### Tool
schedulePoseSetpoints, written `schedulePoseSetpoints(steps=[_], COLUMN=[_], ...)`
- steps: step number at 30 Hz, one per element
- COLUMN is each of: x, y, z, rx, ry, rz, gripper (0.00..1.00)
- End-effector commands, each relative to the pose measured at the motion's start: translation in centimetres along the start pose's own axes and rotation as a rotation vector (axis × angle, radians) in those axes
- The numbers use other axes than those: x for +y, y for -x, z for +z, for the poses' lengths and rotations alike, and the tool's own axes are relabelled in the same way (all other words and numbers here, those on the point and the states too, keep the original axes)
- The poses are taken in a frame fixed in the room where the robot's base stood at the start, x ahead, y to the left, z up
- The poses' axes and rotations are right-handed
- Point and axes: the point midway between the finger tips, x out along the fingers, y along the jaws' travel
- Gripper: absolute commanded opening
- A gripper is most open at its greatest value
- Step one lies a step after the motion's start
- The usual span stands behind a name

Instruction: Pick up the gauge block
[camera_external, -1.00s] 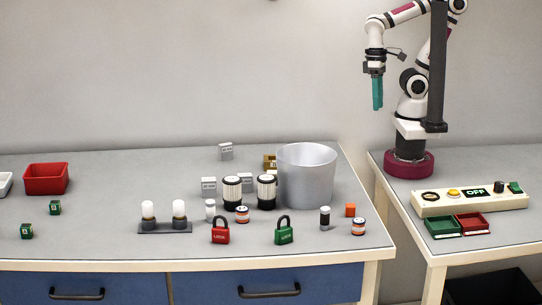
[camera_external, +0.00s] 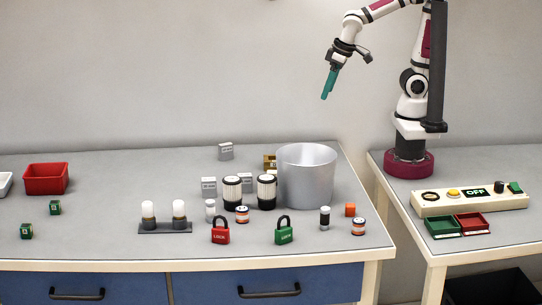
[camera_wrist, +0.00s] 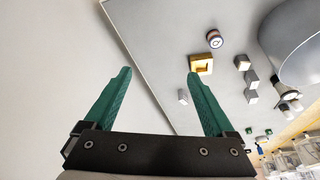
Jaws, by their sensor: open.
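Several small grey blocks with printed labels, which look like gauge blocks, are on the left table. One block (camera_external: 226,151) stands alone at the back. Another block (camera_external: 209,186) stands farther forward, and a third block (camera_external: 245,181) is partly hidden behind black-and-white cylinders. Grey blocks also show in the wrist view, one small block (camera_wrist: 183,97) just left of the right finger's tip and another block (camera_wrist: 251,79) farther right. I cannot tell which is meant. My gripper (camera_external: 325,97) is raised and tilted, well above the tables. Its teal fingers (camera_wrist: 159,73) are apart and empty.
A large metal bucket (camera_external: 306,178) stands at the table's right, with a brass-coloured part (camera_external: 269,162) beside it. Black-and-white cylinders (camera_external: 232,189), padlocks (camera_external: 220,232) and a red bin (camera_external: 46,179) are around. A control panel (camera_external: 469,199) is on the right table.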

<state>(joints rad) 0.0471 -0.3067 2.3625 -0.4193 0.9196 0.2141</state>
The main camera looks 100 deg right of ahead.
Motion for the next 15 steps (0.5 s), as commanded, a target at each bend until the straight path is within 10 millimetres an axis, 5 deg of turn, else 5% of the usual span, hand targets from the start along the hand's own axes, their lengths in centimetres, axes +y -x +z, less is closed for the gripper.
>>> schedulePoseSetpoints(steps=[1, 3, 6, 7, 10, 12, 15], x=[-0.4, -2.8, -9.2, -11.6, -18.4, -21.1, -21.7], y=[-1.1, -2.2, -4.1, -4.9, -8.9, -11.9, -15.3], z=[-6.8, -16.9, -26.6, -28.1, -27.9, -24.5, -18.9], rx=[0.161, 0.425, 0.71, 0.769, 0.851, 0.817, 0.707], ry=[0.069, 0.216, 0.476, 0.565, 0.86, 1.038, 1.222], rz=[0.024, -0.001, -0.164, -0.24, -0.548, -0.771, -1.022], gripper=[0.89, 0.89, 0.89, 0.89, 0.89, 0.89, 0.89])
